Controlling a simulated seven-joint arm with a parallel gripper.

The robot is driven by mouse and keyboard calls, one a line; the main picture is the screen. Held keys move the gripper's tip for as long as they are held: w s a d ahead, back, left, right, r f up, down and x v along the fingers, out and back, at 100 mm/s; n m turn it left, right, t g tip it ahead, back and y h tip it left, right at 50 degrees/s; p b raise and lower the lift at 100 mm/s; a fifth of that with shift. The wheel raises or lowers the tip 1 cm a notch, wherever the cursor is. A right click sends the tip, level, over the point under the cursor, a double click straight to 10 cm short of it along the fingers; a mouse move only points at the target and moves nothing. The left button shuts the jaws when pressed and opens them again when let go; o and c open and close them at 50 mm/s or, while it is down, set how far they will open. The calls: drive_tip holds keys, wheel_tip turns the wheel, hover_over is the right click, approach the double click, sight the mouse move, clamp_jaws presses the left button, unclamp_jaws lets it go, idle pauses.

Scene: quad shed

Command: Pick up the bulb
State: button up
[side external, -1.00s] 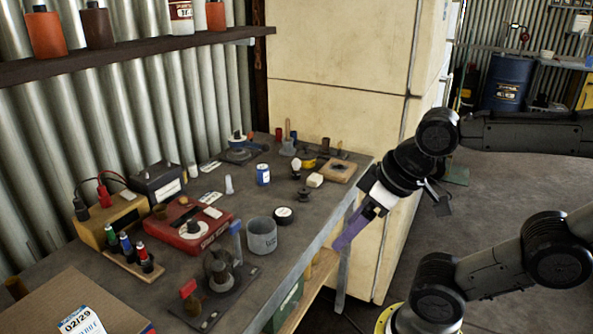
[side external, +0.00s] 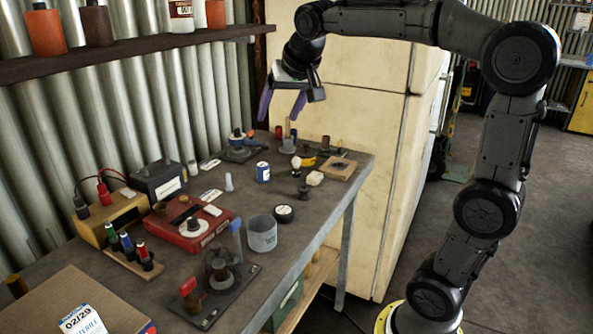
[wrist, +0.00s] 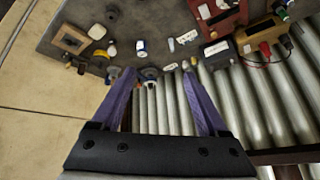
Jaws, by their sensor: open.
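The bulb (side external: 296,162) looks like a small white rounded piece on the far part of the grey bench, between the blue-and-white can and the cream block. It also shows as a small white spot in the wrist view (wrist: 112,50), left of the can. My gripper (side external: 281,105) is open and empty, with purple fingers, high above the far end of the bench. In the wrist view the open fingers (wrist: 158,75) are apart, with the bulb beyond and to the left of them.
A grey cup (side external: 262,234) and red case (side external: 187,228) stand nearer. A shelf (side external: 130,57) runs along the corrugated wall.

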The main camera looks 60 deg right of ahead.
drive_tip(key=w+d+f+m+g+h, duration=0.1)
drive_tip(key=w+d+f+m, duration=0.15)
drive_tip(key=w+d, duration=0.45)
drive_tip(key=m+g, duration=0.2)
drive_tip(key=g, duration=0.1)
approach(296, 157)
drive_tip(key=x, duration=0.7)
drive_tip(key=shift+s+a+f, duration=0.1)
drive_tip(key=shift+a, duration=0.1)
drive_tip(key=shift+x, duration=2.95)
drive_tip(key=shift+d, duration=0.15)
clamp_jaws()
